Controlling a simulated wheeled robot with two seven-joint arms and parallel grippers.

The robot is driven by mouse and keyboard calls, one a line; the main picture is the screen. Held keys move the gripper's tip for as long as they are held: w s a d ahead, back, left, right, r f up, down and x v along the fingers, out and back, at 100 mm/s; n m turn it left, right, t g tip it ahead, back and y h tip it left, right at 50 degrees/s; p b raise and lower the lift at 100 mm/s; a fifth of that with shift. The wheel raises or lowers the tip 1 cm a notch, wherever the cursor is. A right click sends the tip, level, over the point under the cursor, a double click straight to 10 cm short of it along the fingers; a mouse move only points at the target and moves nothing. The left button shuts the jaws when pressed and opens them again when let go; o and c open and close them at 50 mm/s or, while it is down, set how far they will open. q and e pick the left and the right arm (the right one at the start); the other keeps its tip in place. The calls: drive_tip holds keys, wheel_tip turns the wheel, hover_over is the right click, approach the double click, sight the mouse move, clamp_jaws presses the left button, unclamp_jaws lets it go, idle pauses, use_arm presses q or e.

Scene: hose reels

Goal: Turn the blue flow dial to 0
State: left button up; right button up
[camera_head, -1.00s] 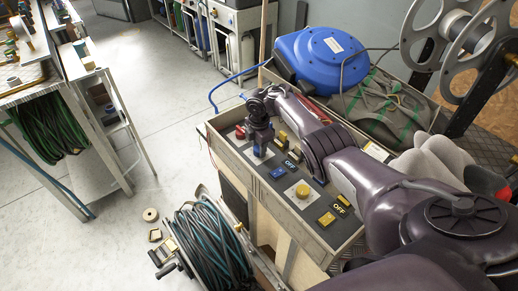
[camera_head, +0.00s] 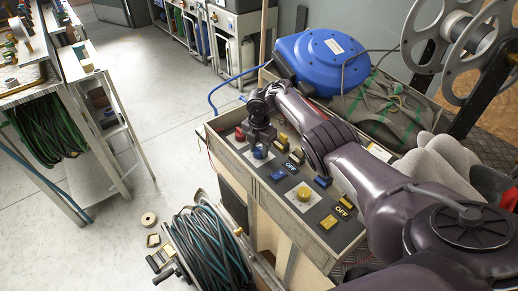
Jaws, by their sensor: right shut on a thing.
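The blue flow dial (camera_head: 260,153) sits on the dark panel of the control box (camera_head: 290,205), near its far left end. My right gripper (camera_head: 261,145) comes down onto it from above and is shut on it. The gripper covers the top of the dial, so I cannot read its pointer or its scale. My left gripper is not in view.
A red knob (camera_head: 239,134) is close left of the dial. A blue switch (camera_head: 278,175), a yellow dial (camera_head: 304,193) and a yellow switch (camera_head: 328,221) lie nearer me. A blue hose reel (camera_head: 318,57) stands behind.

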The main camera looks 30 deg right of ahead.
sight(259, 150)
drive_tip(key=shift+w+r, duration=0.1)
drive_tip(key=shift+r, duration=0.05)
drive_tip(key=o, duration=1)
wheel_tip(259, 150, up, 8)
drive_tip(key=shift+f+p, duration=0.15)
drive_tip(key=shift+p, duration=0.6)
